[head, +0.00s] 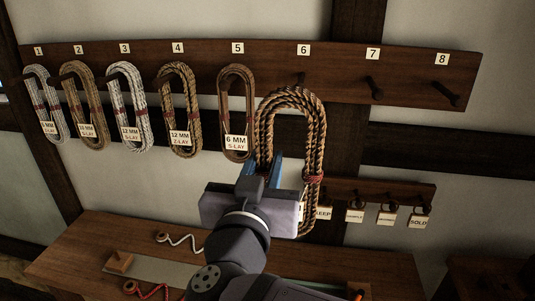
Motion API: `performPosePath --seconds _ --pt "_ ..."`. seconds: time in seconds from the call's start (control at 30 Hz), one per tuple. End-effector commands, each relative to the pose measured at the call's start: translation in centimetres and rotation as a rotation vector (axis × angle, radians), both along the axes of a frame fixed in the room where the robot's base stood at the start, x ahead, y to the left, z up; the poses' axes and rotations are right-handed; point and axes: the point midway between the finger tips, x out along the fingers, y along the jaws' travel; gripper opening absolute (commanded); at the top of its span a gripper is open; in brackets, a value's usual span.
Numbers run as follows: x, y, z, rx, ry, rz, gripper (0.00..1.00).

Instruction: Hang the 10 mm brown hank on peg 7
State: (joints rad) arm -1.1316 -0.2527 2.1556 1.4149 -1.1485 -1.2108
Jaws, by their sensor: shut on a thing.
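My gripper (260,172) is shut on a brown hank (295,98) with a red binding. It holds the hank upright in front of the wall, below and slightly left of peg 6 (299,79). The lower left part of the hank is hidden behind my gripper, and its label is mostly covered. Peg 7 (375,90) is bare, up and to the right of the held hank. I cannot tell how far the hank is from the board.
On the peg board (420,66), pegs 1 to 5 carry hanks; the nearest is a dark brown one (236,80) on peg 5. Peg 8 (450,96) is bare. A lower rack (403,188) holds hanging tags.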

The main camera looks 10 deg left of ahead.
Motion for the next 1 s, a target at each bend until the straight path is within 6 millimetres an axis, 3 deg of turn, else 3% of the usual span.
performPosePath --seconds 1.0 --pt "-7.4 0.0 0.4 -0.001 -0.001 0.002 0.00"
